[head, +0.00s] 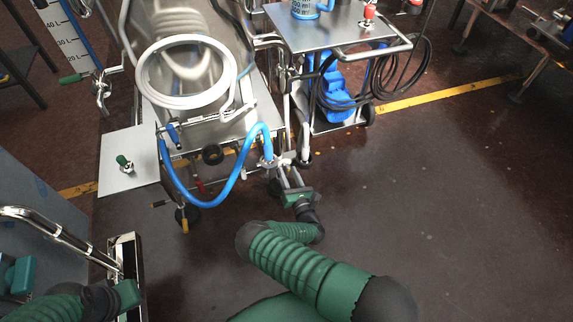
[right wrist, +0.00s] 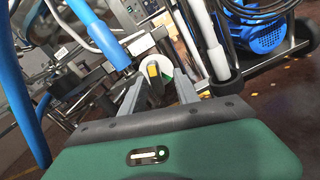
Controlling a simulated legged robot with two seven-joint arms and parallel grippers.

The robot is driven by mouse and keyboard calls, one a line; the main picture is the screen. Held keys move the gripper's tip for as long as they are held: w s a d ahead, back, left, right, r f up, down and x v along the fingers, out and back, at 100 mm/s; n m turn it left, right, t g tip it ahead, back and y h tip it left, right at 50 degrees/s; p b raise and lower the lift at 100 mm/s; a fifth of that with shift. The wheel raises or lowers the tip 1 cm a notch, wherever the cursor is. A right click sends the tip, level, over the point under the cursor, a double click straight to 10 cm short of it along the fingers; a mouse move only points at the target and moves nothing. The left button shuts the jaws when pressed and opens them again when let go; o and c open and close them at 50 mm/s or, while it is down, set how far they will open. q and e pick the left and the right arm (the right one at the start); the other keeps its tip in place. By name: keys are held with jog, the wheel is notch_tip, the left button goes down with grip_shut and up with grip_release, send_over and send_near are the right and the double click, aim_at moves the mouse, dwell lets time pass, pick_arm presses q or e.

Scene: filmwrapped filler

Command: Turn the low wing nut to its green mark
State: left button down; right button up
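In the right wrist view, a round white disc (right wrist: 145,66) with a green patch (right wrist: 168,77) on its right side faces me. A small yellow piece (right wrist: 153,70), which looks like the low wing nut, sits at its middle. My right gripper (right wrist: 160,80) is open; its two grey fingers stand apart, one either side of the yellow piece, with no clear contact. In the head view, my right gripper (head: 289,176) reaches under the machine's right front corner, where the nut cannot be made out. My left gripper (head: 126,294) is at lower left; its fingers are not clear.
A blue hose (head: 232,186) loops down just left of the right gripper. A steel cart (head: 335,30) with a blue pump (head: 332,92) and black cable stands to the right. A chrome rail (head: 58,232) lies near my left arm. The floor at right is clear.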

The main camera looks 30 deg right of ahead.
jog(key=shift+a+r, duration=0.15)
jog(key=shift+a, duration=0.15)
jog(key=shift+c, duration=0.7)
jog(key=c, duration=0.5)
pick_arm(q)
jog(key=shift+s+a, duration=0.15)
jog(key=shift+a, duration=0.05)
pick_arm(e)
grip_shut()
pick_arm(q)
jog(key=shift+a, duration=0.1)
